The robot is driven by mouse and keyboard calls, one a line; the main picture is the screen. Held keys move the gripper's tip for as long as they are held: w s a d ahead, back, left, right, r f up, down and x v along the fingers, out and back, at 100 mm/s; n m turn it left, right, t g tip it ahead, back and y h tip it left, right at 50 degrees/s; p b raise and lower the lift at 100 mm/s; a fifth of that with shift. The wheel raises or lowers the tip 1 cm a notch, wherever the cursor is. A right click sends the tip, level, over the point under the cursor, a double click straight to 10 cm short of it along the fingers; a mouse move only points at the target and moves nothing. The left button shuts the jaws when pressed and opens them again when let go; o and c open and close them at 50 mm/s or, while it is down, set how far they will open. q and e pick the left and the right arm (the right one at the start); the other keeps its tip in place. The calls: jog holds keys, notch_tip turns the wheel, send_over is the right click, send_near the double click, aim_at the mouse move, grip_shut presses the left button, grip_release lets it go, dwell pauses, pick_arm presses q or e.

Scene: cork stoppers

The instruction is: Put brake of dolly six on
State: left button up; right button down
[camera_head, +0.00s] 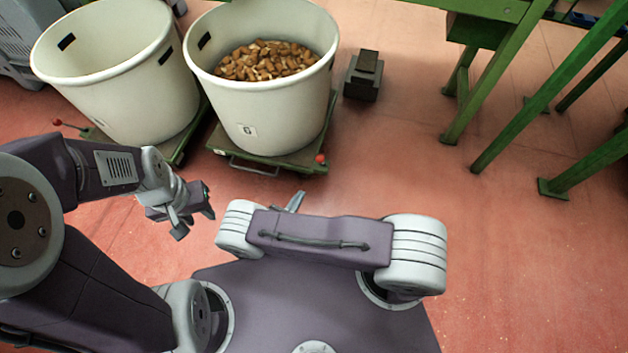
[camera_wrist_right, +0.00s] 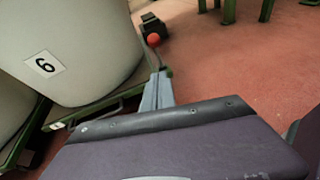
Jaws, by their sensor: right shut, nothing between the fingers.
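Dolly six (camera_head: 300,158) is a green wheeled platform under a cream bin (camera_head: 262,108) with a "6" label; it also shows in the right wrist view (camera_wrist_right: 62,115). Its brake lever has a red knob (camera_head: 320,158), at the dolly's near right corner; in the right wrist view the knob (camera_wrist_right: 153,40) stands just beyond my fingertips. My right gripper (camera_wrist_right: 158,76) is shut and empty, pointing at the lever; I cannot tell whether it touches. In the head view it is mostly hidden by my arm. My left gripper (camera_head: 196,223) is open and empty, left of the dolly's front.
The bin holds brown corks (camera_head: 265,62). An empty cream bin (camera_head: 115,75) stands on another green dolly to the left, with its own red-knobbed lever (camera_head: 58,122). A dark block-shaped object (camera_head: 362,78) and green steel legs (camera_head: 490,85) are right. Red floor is clear at right.

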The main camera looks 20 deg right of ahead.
aim_at(322, 160)
pick_arm(q)
jog(key=shift+f, duration=0.25)
pick_arm(e)
jog(key=shift+s+a+f, duration=0.1)
jog(key=shift+a+f, duration=0.1)
jog(key=shift+a, duration=0.1)
